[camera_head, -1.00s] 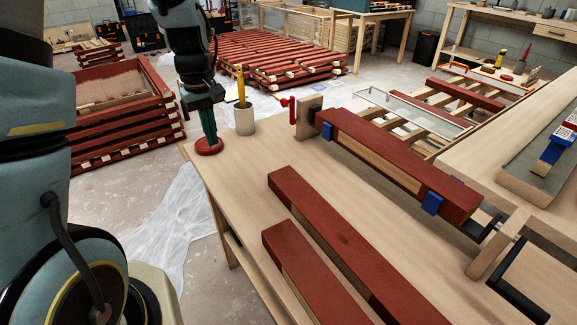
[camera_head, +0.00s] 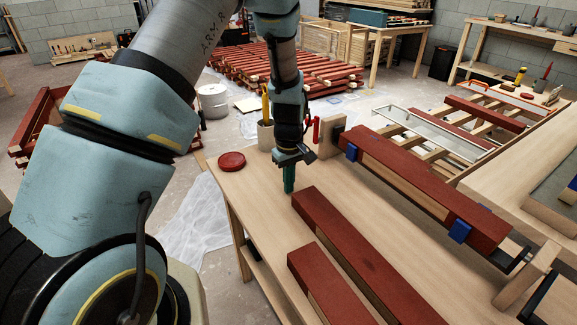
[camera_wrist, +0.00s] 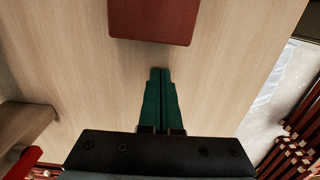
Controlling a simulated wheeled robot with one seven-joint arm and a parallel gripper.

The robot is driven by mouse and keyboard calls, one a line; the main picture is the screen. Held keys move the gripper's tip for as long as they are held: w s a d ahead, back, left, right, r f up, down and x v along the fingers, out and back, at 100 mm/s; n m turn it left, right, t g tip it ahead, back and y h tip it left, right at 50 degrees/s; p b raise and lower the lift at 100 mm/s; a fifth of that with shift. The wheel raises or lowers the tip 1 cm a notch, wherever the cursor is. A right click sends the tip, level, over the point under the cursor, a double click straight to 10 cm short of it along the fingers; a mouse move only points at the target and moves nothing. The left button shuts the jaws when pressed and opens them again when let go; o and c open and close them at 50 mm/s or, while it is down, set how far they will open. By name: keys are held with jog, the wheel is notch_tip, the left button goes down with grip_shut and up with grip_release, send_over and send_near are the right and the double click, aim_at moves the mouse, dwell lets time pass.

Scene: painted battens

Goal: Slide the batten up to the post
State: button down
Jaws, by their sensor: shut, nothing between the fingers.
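A long dark red batten (camera_head: 358,250) with bare wood on its side lies on the pale workbench (camera_head: 262,212). Its far end also shows at the top of the wrist view (camera_wrist: 153,22). My gripper (camera_head: 289,188) points down just beyond that end, its green fingers shut and empty. In the wrist view a narrow strip of bench shows between the fingertips (camera_wrist: 160,72) and the batten's end. A short wooden upright (camera_head: 331,137), which may be the post, stands at the bench's far edge; I cannot tell for certain.
A shorter red batten (camera_head: 328,287) lies left of the long one. A red batten with blue clamps (camera_head: 415,189) lies to the right. A red disc (camera_head: 231,161) and a pencil cup (camera_head: 266,135) sit near the far left corner. The bench left of the battens is clear.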

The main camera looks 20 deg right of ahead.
aim_at(317, 209)
jog(key=shift+s+d+r, duration=0.1)
jog(key=shift+s+r, duration=0.1)
jog(key=shift+s, duration=0.25)
jog(key=shift+s+d+r, duration=0.1)
jog(key=shift+s+r, duration=0.1)
jog(key=shift+s, duration=0.25)
jog(key=shift+s+d+f+p, duration=0.1)
jog(key=shift+s+f+p, duration=0.1)
jog(key=shift+s+p, duration=0.35)
jog(key=shift+s, duration=0.1)
jog(key=shift+s, duration=0.1)
jog(key=s, duration=0.3)
jog(key=s+d, duration=0.1)
jog(key=s, duration=0.5)
jog(key=shift+s+d, duration=0.15)
jog(key=shift+d, duration=0.25)
